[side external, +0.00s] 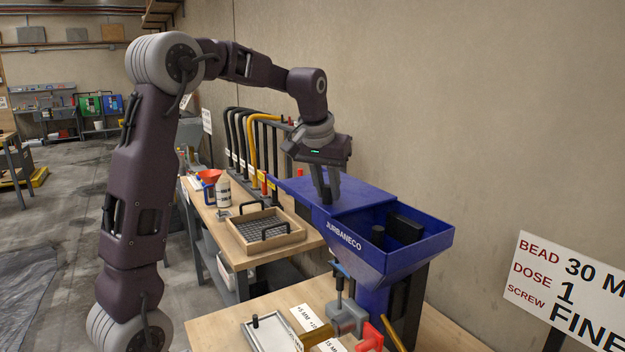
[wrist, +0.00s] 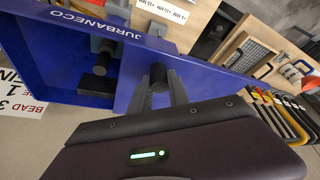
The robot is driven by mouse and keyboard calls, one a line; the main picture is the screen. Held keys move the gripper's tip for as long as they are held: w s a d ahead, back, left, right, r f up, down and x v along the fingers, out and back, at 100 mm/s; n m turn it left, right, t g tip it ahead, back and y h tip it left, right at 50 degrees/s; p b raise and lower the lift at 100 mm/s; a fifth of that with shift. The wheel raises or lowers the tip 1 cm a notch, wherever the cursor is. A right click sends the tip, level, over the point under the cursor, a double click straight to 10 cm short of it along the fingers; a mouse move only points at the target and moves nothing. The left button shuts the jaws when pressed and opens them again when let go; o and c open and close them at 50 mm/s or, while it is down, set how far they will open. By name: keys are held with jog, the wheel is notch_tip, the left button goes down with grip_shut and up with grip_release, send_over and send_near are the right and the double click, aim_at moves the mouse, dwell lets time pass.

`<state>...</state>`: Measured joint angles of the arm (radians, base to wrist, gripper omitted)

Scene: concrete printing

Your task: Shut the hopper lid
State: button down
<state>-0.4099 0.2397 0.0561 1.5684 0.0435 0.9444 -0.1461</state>
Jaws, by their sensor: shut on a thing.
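The blue hopper (side external: 432,243) stands at the right of the side external view, marked JURBANECO; it also shows in the wrist view (wrist: 62,62). Its flat blue lid (side external: 352,196) covers the left part of the top and reaches out past the hopper's left side. The right part of the top is open, with dark fittings inside. My gripper (side external: 327,197) points down over the lid. In the wrist view, my gripper (wrist: 160,88) is shut on a dark upright knob (wrist: 158,74) on the lid. The knob is mostly hidden by the fingers in the side external view.
A wooden tray with a grate (side external: 265,232) sits on the bench behind, beside a white bottle (side external: 223,190) and red funnel (side external: 209,176). Black and yellow hoses (side external: 252,140) stand near the wall. A sign (side external: 570,295) is at the right. A red-handled valve (side external: 370,336) sits below the hopper.

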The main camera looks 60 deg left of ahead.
jog(key=d, duration=1.6)
jog(key=shift+d, duration=0.45)
jog(key=c, duration=1.5)
grip_release()
jog(key=shift+o, duration=1.2)
jog(key=v, duration=0.7)
jog(key=shift+s, duration=0.15)
